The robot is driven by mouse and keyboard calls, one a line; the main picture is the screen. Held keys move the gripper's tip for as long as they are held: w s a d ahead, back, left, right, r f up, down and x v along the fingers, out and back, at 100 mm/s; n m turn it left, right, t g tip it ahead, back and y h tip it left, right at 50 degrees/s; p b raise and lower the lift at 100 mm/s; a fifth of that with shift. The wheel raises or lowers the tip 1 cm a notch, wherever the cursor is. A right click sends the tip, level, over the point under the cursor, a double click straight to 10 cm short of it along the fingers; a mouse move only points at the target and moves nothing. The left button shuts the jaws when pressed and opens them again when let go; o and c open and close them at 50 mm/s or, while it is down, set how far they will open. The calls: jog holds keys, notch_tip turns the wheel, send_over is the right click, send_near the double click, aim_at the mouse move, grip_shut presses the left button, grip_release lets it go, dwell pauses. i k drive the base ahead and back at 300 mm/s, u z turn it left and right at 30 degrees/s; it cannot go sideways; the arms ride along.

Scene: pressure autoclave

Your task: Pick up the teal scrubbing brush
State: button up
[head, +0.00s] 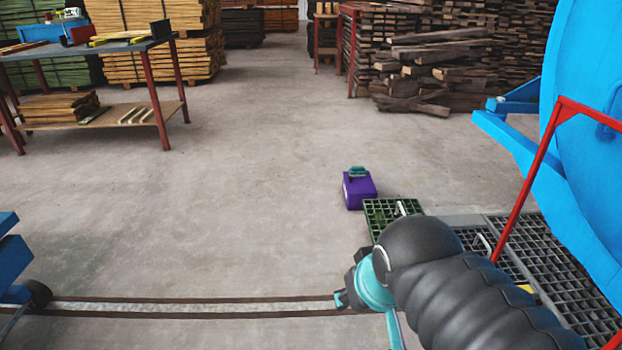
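A small teal object (358,172), which looks like the scrubbing brush, lies on top of a purple box (359,192) on the concrete floor, right of centre. It is too small to make out bristles or handle clearly. My gripper (342,299) is at the end of my dark arm in the lower right, nearer to me than the box and apart from it. It is mostly hidden behind my wrist, so its fingers and anything between them cannot be made out.
A green grate (376,225) with a pale item lies just in front of the box. Dark floor grating (560,262), a red rail (525,195) and a large blue vessel (590,150) stand at right. Open floor lies left; a floor rail (190,308) crosses in front.

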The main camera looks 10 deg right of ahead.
aim_at(355, 170)
jog(key=u, duration=0.7)
jog(key=i, duration=2.3)
jog(key=z, duration=0.6)
jog(key=i, duration=1.45)
jog(key=z, duration=2)
jog(key=i, duration=0.85)
jog(key=z, duration=0.8)
